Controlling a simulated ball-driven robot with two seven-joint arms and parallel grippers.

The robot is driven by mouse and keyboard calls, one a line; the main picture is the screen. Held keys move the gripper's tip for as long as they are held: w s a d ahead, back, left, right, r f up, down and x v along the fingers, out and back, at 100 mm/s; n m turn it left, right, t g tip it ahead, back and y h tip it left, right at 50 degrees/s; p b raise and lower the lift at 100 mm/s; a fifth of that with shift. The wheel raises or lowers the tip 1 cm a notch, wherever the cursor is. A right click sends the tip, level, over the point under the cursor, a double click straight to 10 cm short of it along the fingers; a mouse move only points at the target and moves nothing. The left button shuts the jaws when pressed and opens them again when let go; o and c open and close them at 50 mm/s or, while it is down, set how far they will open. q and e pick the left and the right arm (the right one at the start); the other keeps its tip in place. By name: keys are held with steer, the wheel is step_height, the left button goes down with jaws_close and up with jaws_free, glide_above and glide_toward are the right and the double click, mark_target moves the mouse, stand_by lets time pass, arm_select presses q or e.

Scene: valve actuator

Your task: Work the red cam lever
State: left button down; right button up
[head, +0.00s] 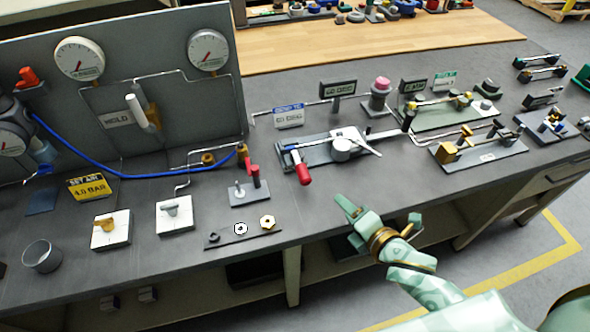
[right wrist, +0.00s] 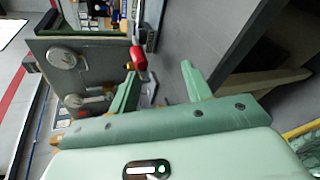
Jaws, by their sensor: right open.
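A lever with a red grip (head: 302,170) sits at the left front of a grey fixture (head: 322,153) on the bench. Its grip tilts toward the bench's front edge. The red grip also shows in the right wrist view (right wrist: 138,57), beyond the fingertips and nearer the left one. My right gripper (head: 348,216) is open and empty, in front of the bench edge and to the right of the red grip, apart from it. Its two spread fingers show in the right wrist view (right wrist: 158,78). My left gripper is not in view.
A smaller red upright handle (head: 253,174) stands on a plate to the left. A flat strip with nuts (head: 240,229) lies near the front edge. A gauge panel (head: 130,75) rises at the back left. Pipe fixtures (head: 478,150) crowd the right; the bench between strip and grip is clear.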

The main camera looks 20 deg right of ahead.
mark_target(300, 170)
steer(key=w+a+n+b, duration=0.1)
steer(key=w+a, duration=0.1)
steer(key=w, duration=0.3)
steer(key=w+a+f+n+y, duration=0.1)
steer(key=w+a+n, duration=0.1)
steer(key=w, duration=0.3)
steer(key=w+a+n+y+b, duration=0.1)
steer(key=w+a, duration=0.2)
steer(key=w, duration=0.2)
steer(key=shift+w+a+f+t+b, duration=0.15)
steer(key=shift+w+f+t+b, duration=0.15)
steer(key=shift+f+t, duration=0.1)
jaws_close()
steer(key=shift+r+n, duration=0.1)
steer(key=shift+n, duration=0.2)
